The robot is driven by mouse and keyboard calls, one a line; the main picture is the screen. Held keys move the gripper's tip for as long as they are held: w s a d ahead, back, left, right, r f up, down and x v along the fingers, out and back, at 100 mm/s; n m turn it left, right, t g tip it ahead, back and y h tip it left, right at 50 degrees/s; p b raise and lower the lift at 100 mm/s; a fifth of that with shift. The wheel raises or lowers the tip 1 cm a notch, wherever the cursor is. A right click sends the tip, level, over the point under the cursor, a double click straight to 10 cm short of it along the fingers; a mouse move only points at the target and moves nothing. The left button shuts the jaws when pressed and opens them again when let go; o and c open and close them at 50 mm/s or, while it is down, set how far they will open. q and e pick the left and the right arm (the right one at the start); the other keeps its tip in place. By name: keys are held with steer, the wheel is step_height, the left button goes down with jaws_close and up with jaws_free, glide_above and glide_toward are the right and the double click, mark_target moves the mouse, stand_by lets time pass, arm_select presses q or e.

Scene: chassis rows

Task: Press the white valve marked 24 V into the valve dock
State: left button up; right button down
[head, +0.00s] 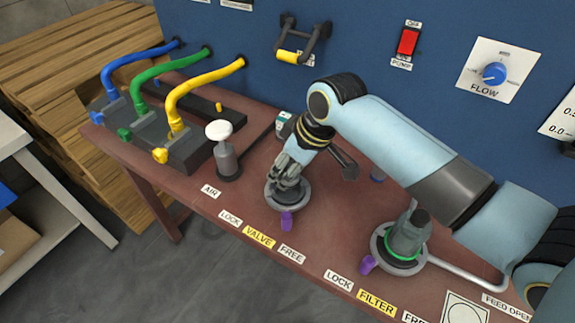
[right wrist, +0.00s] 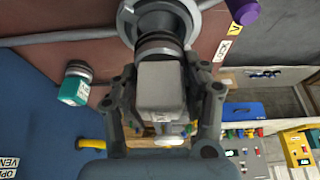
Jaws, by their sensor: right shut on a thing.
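The valve dock (head: 271,203) is a grey round base on the bench with a purple lever (head: 287,222), which points towards the FREE label. My right gripper (head: 288,178) is above the dock and shut on the valve. In the right wrist view the valve (right wrist: 160,85) is a pale grey-white block between the two fingers. Its dark ribbed end meets the ring of the dock (right wrist: 188,10); I cannot tell how deep it sits. No 24 V mark is readable. My fingers hide most of the valve in the head view. My left gripper is out of view.
A filter dock (head: 380,262) with a purple lever stands to the right. A grey post with a white knob (head: 219,131) and coloured hoses (head: 205,88) stand left. The bench front has labels.

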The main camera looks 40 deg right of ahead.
steer(key=shift+r+p, duration=0.1)
steer(key=shift+p, duration=0.2)
steer(key=shift+f, duration=0.5)
steer(key=shift+f+b, duration=0.85)
steer(key=shift+f, duration=0.65)
steer(key=shift+s, duration=0.1)
